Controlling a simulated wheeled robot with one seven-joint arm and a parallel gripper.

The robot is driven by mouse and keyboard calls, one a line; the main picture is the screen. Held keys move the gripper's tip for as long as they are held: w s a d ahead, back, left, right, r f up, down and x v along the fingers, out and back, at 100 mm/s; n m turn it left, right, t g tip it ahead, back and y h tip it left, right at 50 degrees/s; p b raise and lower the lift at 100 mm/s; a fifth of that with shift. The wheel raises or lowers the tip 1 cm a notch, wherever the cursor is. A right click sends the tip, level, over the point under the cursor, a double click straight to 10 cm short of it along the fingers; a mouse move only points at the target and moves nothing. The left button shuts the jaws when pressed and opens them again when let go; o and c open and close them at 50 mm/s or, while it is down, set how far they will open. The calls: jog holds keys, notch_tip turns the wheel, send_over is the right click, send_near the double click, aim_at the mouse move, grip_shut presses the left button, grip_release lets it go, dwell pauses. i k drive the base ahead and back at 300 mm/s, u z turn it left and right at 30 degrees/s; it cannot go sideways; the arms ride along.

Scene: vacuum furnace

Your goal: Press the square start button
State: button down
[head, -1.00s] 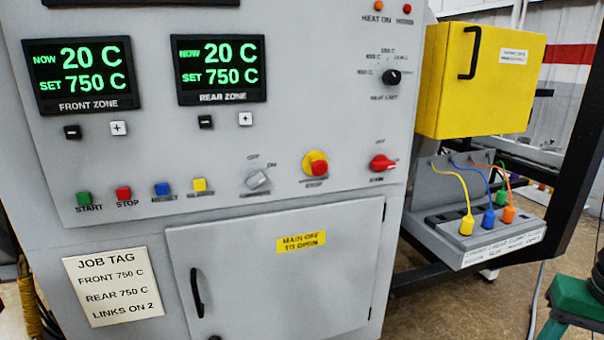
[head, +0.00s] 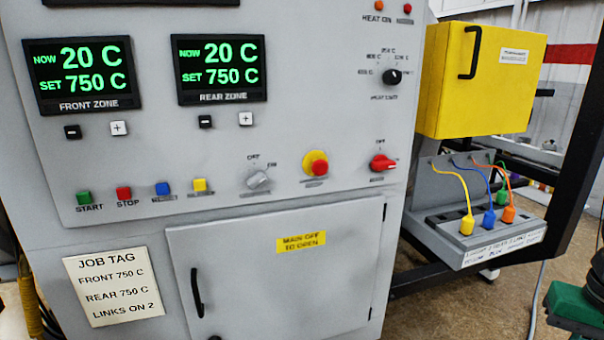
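The front zone display (head: 78,74) and the rear zone display (head: 221,68) both read NOW 20 C and SET 750 C. My gripper is not in view.
A red knob on a yellow base (head: 315,164), a grey switch (head: 258,180) and a red main switch (head: 382,162) stick out of the panel. A closed cabinet door (head: 270,270) is below. A yellow box (head: 484,80) and plugged leads (head: 488,215) are at right.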

aim_at(85, 198)
jog(key=u, duration=0.55)
jog(key=k, duration=1.3)
jog(key=u, duration=0.9)
jog(key=i, duration=1.65)
jog(key=z, duration=0.25)
